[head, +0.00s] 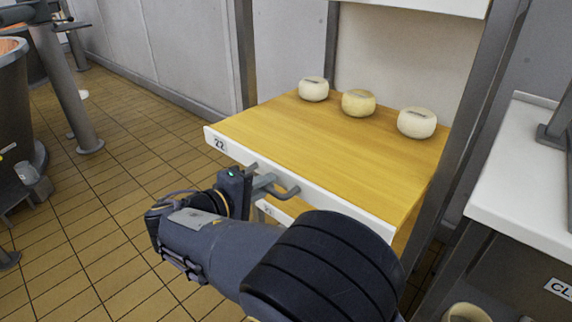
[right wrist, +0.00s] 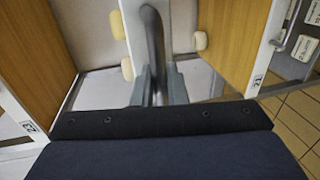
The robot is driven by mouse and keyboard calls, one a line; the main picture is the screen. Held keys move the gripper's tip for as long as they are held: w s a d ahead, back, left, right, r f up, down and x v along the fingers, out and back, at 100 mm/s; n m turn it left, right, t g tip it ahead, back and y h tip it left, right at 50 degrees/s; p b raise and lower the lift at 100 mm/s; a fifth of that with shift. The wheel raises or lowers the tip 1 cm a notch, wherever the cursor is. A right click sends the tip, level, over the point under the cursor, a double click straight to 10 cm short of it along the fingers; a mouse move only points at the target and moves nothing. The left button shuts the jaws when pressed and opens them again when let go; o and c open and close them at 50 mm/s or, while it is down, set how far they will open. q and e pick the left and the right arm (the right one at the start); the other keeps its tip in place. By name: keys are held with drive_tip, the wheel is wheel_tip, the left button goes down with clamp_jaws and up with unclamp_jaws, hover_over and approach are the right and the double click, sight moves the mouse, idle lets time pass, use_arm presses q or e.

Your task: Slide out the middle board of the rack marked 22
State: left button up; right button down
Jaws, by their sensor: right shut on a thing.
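The board (head: 340,150) has a wooden top and a white front edge with a label marked 22 (head: 219,144). It sticks out past the front posts of the rack (head: 470,110). Three pale round cheeses (head: 358,102) sit toward its back. My right gripper (head: 262,183) is at the grey handle (head: 288,191) on the board's front and is shut on it. In the right wrist view, its two fingers (right wrist: 158,85) flank a grey bar, with wooden surfaces on both sides. My left gripper is not in view.
Another board (head: 280,216) shows below, partly hidden by my arm. A white-topped counter (head: 520,180) stands at the right. A large dark vat (head: 14,95) and a post (head: 70,90) stand at the left. The tiled floor (head: 120,170) left of the rack is clear.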

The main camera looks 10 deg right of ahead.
drive_tip(key=f+p+v, duration=0.1)
drive_tip(key=v, duration=0.6)
drive_tip(key=shift+a+f, duration=0.15)
drive_tip(key=shift+f, duration=0.15)
drive_tip(key=shift+s, duration=0.15)
drive_tip(key=c, duration=1.5)
unclamp_jaws()
drive_tip(key=p+v, duration=0.2)
drive_tip(key=v, duration=0.5)
drive_tip(key=shift+s+a, duration=0.15)
drive_tip(key=shift+a, duration=0.2)
